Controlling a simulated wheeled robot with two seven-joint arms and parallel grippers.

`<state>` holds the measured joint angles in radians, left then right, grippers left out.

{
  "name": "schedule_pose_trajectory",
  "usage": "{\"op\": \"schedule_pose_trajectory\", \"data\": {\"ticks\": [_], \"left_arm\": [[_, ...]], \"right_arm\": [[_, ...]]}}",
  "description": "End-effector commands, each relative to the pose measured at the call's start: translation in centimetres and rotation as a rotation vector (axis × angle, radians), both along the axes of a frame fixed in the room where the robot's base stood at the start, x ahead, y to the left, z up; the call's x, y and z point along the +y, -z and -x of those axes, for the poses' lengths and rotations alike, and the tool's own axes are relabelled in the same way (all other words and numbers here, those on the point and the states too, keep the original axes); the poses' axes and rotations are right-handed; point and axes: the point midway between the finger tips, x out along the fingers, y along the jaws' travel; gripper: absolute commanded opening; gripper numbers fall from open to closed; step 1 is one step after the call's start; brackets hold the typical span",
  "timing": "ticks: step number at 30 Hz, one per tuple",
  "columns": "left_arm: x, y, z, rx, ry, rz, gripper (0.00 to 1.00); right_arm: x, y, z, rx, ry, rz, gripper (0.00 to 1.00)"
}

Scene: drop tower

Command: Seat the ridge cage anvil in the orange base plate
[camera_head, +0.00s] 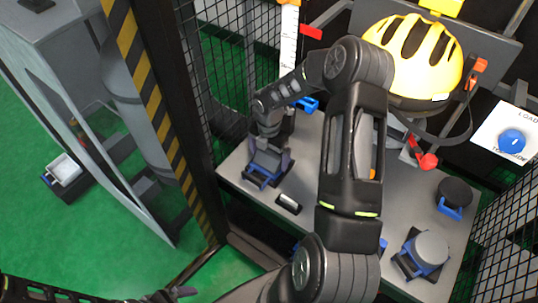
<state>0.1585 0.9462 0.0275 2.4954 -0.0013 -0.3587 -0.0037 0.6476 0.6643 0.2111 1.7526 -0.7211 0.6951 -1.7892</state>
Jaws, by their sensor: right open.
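My right arm reaches across the grey table (235,178), and its gripper (267,167) points down at the table's left side, open. A blue-edged piece (258,183) sits at the fingers; I cannot tell whether it is the ridge cage anvil. A small orange patch (372,174) shows beside my right forearm; it may be part of the orange base plate, mostly hidden. A grey round anvil (430,246) with blue parts stands at the front right, and a black round one (455,191) with a blue handle is behind it.
A yellow helmet (415,60) on the tower overhangs the back of the table. A red knob (428,161) is below it. A small silver-and-black piece (288,203) lies near the front edge. A striped post (150,105) and mesh guards border the table.

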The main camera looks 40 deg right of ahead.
Motion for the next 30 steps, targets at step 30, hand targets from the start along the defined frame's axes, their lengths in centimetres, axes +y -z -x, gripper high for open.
{"op": "schedule_pose_trajectory", "data": {"ticks": [30], "left_arm": [[0.0, -0.4, 0.0, 0.000, 0.000, 0.000, 1.00]], "right_arm": [[-0.1, -7.7, 0.1, 0.001, 0.000, -0.001, 1.00]]}}
